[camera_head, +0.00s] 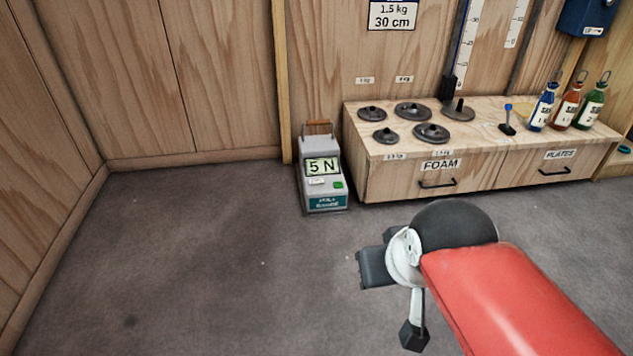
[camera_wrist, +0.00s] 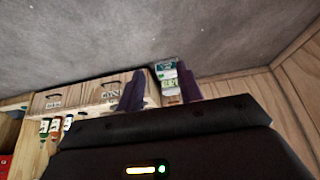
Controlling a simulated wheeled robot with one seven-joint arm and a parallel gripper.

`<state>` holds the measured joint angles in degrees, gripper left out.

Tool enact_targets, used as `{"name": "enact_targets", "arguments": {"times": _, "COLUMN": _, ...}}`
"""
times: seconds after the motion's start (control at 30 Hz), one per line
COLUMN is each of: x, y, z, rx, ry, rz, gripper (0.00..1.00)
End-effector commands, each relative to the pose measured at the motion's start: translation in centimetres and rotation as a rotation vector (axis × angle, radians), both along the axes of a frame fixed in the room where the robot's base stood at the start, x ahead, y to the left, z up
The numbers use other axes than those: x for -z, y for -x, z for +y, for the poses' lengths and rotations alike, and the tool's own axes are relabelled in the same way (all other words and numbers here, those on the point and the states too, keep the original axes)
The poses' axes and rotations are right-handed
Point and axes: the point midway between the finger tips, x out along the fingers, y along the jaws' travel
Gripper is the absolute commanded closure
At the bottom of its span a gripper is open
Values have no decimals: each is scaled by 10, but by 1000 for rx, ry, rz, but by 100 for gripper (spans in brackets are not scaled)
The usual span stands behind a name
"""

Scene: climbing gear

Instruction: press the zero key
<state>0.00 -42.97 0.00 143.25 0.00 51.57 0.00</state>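A grey scale-like box (camera_head: 313,185) with a brown top handle stands on the floor left of the wooden cabinet. Its display (camera_head: 322,167) reads "5 N". A small green key (camera_head: 338,185) sits below the display at the right; any marking on it is too small to read. My gripper (camera_wrist: 159,76) shows two dark fingers spread apart with nothing held. In the upside-down wrist view the box (camera_wrist: 167,68) appears between and beyond the fingers, well apart from them. In the head view the dark gripper end (camera_head: 375,268) is nearer than the box, to its lower right.
The low cabinet (camera_head: 490,170) stands right of the box, bearing dark discs (camera_head: 413,111), a small blue-topped item (camera_head: 507,120) and bottles (camera_head: 567,105). Wooden walls close the left and back. The grey floor (camera_head: 200,260) before the box is clear.

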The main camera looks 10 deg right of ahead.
Motion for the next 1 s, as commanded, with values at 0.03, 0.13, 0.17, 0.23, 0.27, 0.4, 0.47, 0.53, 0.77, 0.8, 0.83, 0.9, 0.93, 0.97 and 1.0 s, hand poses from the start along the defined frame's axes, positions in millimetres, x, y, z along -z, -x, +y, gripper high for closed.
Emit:
{"name": "enact_targets", "arguments": {"times": 0.03, "x": 0, "y": 0, "z": 0, "rx": 0, "ry": 0, "rz": 0, "gripper": 64}}
{"name": "enact_targets", "arguments": {"times": 0.13, "x": 0, "y": 0, "z": 0, "rx": 0, "ry": 0, "rz": 0, "gripper": 68}}
{"name": "enact_targets", "arguments": {"times": 0.17, "x": 0, "y": 0, "z": 0, "rx": 0, "ry": 0, "rz": 0, "gripper": 72}}
{"name": "enact_targets", "arguments": {"times": 0.23, "x": 0, "y": 0, "z": 0, "rx": 0, "ry": 0, "rz": 0, "gripper": 81}}
{"name": "enact_targets", "arguments": {"times": 0.27, "x": 0, "y": 0, "z": 0, "rx": 0, "ry": 0, "rz": 0, "gripper": 85}}
{"name": "enact_targets", "arguments": {"times": 0.4, "x": 0, "y": 0, "z": 0, "rx": 0, "ry": 0, "rz": 0, "gripper": 100}}
{"name": "enact_targets", "arguments": {"times": 0.47, "x": 0, "y": 0, "z": 0, "rx": 0, "ry": 0, "rz": 0, "gripper": 100}}
{"name": "enact_targets", "arguments": {"times": 0.53, "x": 0, "y": 0, "z": 0, "rx": 0, "ry": 0, "rz": 0, "gripper": 100}}
{"name": "enact_targets", "arguments": {"times": 0.77, "x": 0, "y": 0, "z": 0, "rx": 0, "ry": 0, "rz": 0, "gripper": 100}}
{"name": "enact_targets", "arguments": {"times": 0.8, "x": 0, "y": 0, "z": 0, "rx": 0, "ry": 0, "rz": 0, "gripper": 100}}
{"name": "enact_targets", "arguments": {"times": 0.83, "x": 0, "y": 0, "z": 0, "rx": 0, "ry": 0, "rz": 0, "gripper": 100}}
{"name": "enact_targets", "arguments": {"times": 0.9, "x": 0, "y": 0, "z": 0, "rx": 0, "ry": 0, "rz": 0, "gripper": 100}}
{"name": "enact_targets", "arguments": {"times": 0.93, "x": 0, "y": 0, "z": 0, "rx": 0, "ry": 0, "rz": 0, "gripper": 100}}
{"name": "enact_targets", "arguments": {"times": 0.97, "x": 0, "y": 0, "z": 0, "rx": 0, "ry": 0, "rz": 0, "gripper": 100}}
{"name": "enact_targets", "arguments": {"times": 1.0, "x": 0, "y": 0, "z": 0, "rx": 0, "ry": 0, "rz": 0, "gripper": 100}}
